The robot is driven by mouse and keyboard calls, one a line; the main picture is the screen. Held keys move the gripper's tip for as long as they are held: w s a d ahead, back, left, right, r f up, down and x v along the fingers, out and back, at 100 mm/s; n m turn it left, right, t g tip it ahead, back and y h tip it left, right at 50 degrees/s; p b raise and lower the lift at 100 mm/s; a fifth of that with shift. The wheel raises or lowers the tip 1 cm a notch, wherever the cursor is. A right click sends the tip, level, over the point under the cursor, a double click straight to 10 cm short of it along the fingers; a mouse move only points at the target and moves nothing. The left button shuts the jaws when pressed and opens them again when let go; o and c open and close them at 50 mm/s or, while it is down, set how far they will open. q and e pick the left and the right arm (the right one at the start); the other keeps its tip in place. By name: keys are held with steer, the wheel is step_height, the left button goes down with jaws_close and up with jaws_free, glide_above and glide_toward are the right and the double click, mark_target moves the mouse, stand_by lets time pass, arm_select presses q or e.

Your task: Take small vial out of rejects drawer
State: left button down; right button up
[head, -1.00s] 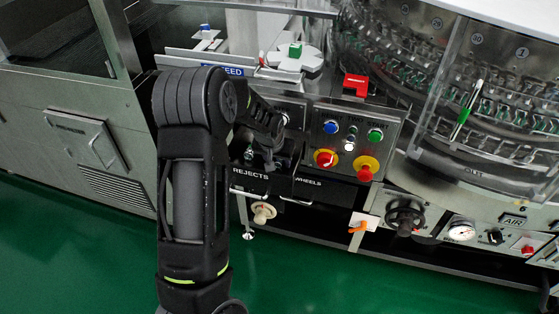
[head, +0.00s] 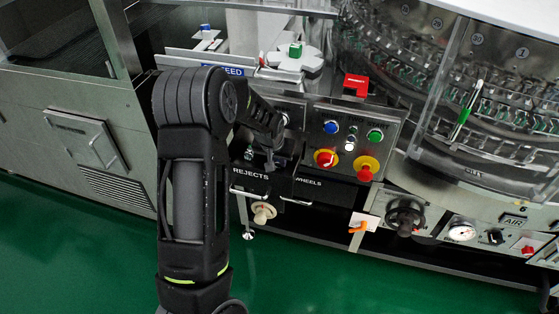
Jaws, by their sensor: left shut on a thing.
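The rejects drawer (head: 251,174) has a black front labelled REJECTS and sits below the control panel, left of a second black drawer marked WHEELS. It appears pulled out, with its dark inside partly showing behind the front. My left arm comes in from the left, and its gripper (head: 270,162) points down at the drawer's right part. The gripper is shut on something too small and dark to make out. My right gripper is not in view.
The control panel (head: 352,142) with coloured buttons and red-yellow knobs is close right of the gripper. A wheels drawer (head: 325,190) adjoins the rejects drawer. A red block (head: 355,84) sits above the panel. The green floor (head: 320,280) in front is clear.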

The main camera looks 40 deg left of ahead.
mark_target(277, 162)
arm_select(q)
steer(key=shift+r, duration=0.1)
steer(key=shift+a+r, duration=0.2)
steer(key=shift+r, duration=0.2)
step_height(277, 162, up, 6)
steer(key=shift+r, duration=0.1)
steer(key=s+a+b, duration=0.2)
steer(key=s+a, duration=0.9)
steer(key=a, duration=0.4)
steer(key=shift+s+a+b, duration=0.3)
steer(key=shift+s+a, duration=0.1)
